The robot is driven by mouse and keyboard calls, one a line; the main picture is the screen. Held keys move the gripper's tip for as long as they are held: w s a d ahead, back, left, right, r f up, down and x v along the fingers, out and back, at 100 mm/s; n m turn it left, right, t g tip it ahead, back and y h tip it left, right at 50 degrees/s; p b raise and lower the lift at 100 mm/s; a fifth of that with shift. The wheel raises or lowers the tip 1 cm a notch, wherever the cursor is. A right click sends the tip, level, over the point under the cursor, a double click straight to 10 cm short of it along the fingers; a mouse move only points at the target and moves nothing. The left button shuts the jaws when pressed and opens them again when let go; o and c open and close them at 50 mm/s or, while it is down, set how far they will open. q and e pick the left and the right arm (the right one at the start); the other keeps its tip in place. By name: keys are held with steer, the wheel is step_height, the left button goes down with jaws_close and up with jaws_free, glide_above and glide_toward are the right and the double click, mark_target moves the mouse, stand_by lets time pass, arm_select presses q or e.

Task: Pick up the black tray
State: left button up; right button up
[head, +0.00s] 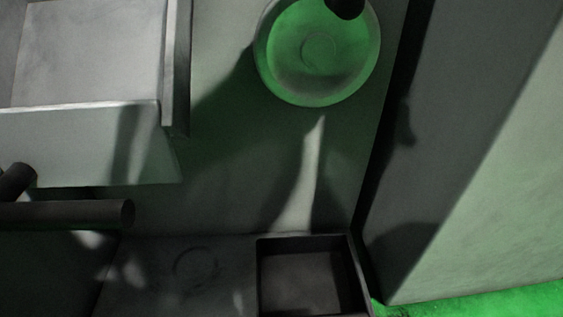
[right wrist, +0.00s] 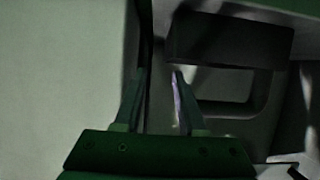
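The black tray (head: 305,285) is at the bottom of the head view, right of centre. It is a shallow, dark, square-cornered box that looks empty, and its near side is cut off by the picture edge. My right gripper (right wrist: 158,76) shows in the right wrist view with its two fingers apart and nothing visible between them. Right of the fingers are a dark block and a dark-rimmed recess; I cannot tell whether either is the tray. Neither gripper shows in the head view, and my left gripper is not seen.
A pale machine housing (head: 90,140) stands at the upper left. A dark round bar (head: 80,213) lies below it. A round green-lit dish (head: 310,75) is at the top. A sloping panel (head: 480,190) fills the right side.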

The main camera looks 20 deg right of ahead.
mark_target(367, 307)
steer(key=shift+w+a+f+b, duration=0.55)
steer(key=shift+w+a+f, duration=0.25)
steer(key=shift+w+a, duration=0.1)
steer(key=shift+w+f, duration=0.1)
steer(key=shift+w, duration=0.2)
steer(key=w+b, duration=0.1)
steer(key=w+d+f+b, duration=0.1)
steer(key=w, duration=0.1)
steer(key=w+d+b, duration=0.1)
steer(key=shift+w+d+f, duration=0.2)
steer(key=shift+f, duration=0.2)
steer(key=shift+w+a, duration=0.1)
steer(key=shift+w, duration=0.15)
steer(key=shift+a, duration=0.15)
steer(key=c, duration=0.4)
jaws_close()
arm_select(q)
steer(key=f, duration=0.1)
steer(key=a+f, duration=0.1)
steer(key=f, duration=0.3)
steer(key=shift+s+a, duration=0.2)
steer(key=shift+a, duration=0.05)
